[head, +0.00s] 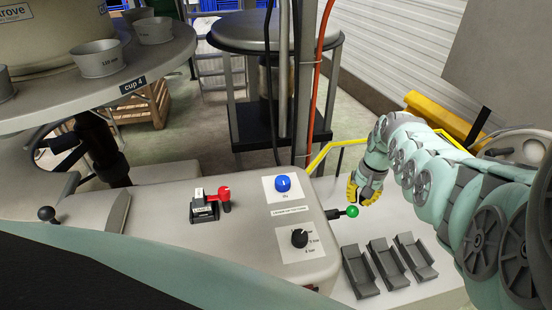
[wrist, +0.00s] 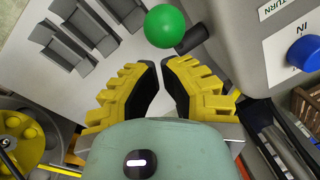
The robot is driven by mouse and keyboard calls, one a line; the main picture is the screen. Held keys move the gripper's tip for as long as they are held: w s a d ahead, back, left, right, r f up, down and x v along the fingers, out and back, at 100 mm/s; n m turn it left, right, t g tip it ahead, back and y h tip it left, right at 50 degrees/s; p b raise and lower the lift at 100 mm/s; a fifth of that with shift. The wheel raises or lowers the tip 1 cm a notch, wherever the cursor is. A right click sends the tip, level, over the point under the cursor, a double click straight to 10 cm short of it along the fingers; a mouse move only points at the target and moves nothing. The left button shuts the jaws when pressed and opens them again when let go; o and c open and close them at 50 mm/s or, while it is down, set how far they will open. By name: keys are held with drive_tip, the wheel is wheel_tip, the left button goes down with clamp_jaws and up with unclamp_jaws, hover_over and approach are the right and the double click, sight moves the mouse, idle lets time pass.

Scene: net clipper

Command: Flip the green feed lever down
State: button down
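The feed lever has a green ball knob (head: 352,211) on a short dark stem. It sticks out sideways, roughly level, from the right side of the grey control box (head: 262,248). The green knob also shows in the wrist view (wrist: 165,26), just beyond my fingertips. My gripper (head: 362,193) has yellow fingers with dark pads and is just above and beside the knob. In the wrist view my gripper (wrist: 160,66) has a narrow gap between its fingertips, with nothing between them. I cannot see any contact with the knob.
The box carries a blue knob (head: 283,184), a black dial (head: 299,237) and a red-handled switch (head: 224,198). A red hose (head: 320,70) and dark cables hang behind the box.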

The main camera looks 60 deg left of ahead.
drive_tip(key=shift+s+d+p, duration=0.1)
drive_tip(key=shift+d+p, duration=0.1)
drive_tip(key=shift+p, duration=0.15)
drive_tip(key=shift+d+f, duration=0.1)
drive_tip(key=shift+f, duration=0.05)
drive_tip(key=shift+s+d+f+y+p, duration=0.15)
drive_tip(key=shift+d+y+p, duration=0.25)
drive_tip(key=shift+y+p, duration=0.2)
idle(0.6)
drive_tip(key=s+d+f+t+y+b, duration=0.3)
drive_tip(key=d+f+y+b, duration=0.3)
drive_tip(key=b, duration=1.1)
wheel_tip(320, 180, down, 3)
drive_tip(key=shift+d+f+n+y, duration=0.2)
drive_tip(key=shift+n+y, duration=0.1)
drive_tip(key=shift+y, duration=0.1)
drive_tip(key=shift+w, duration=0.1)
